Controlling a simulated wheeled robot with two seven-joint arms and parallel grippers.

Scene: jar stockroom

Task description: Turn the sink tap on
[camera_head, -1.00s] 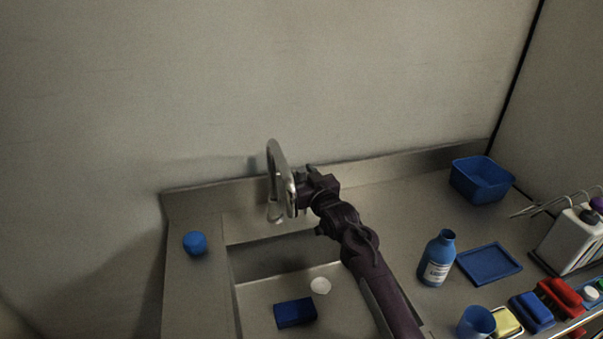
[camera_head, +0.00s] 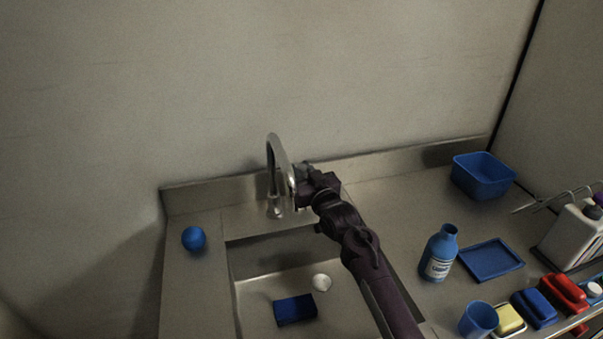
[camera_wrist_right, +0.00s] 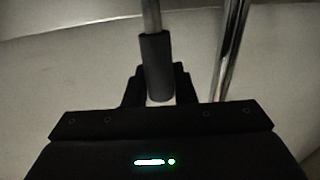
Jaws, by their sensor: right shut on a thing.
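The chrome sink tap (camera_head: 272,165) has a tall curved spout and stands at the back edge of the sink (camera_head: 262,262). My right gripper (camera_head: 301,180) is just right of the spout, at the tap's handle side. In the right wrist view, a dark grey cylindrical grip on a metal rod, the tap handle (camera_wrist_right: 157,62), sits between the fingers of my right gripper (camera_wrist_right: 158,88), which are shut on it. The chrome spout column (camera_wrist_right: 232,60) rises beside it, apart from the fingers. No water shows below the spout. My left gripper is not in view.
A blue block (camera_head: 295,309) and a white round piece (camera_head: 321,282) lie in the sink. A blue ball (camera_head: 193,238) sits left of it. A blue bottle (camera_head: 439,255), blue tray (camera_head: 490,260) and blue tub (camera_head: 483,176) stand right. The back wall is close behind the tap.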

